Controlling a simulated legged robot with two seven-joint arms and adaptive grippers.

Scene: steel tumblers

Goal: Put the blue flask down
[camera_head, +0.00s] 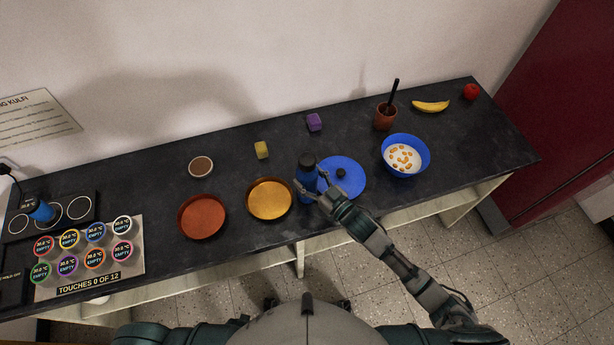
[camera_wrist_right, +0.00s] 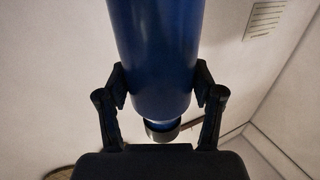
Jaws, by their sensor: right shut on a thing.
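In the wrist view the flask (camera_wrist_right: 155,55) fills the space between the two fingers (camera_wrist_right: 160,100). I cannot tell whether the base touches the counter, as the fingers and arm cover part of it. My left gripper is not in view.
A panel of colored discs (camera_head: 137,262) lies at left.

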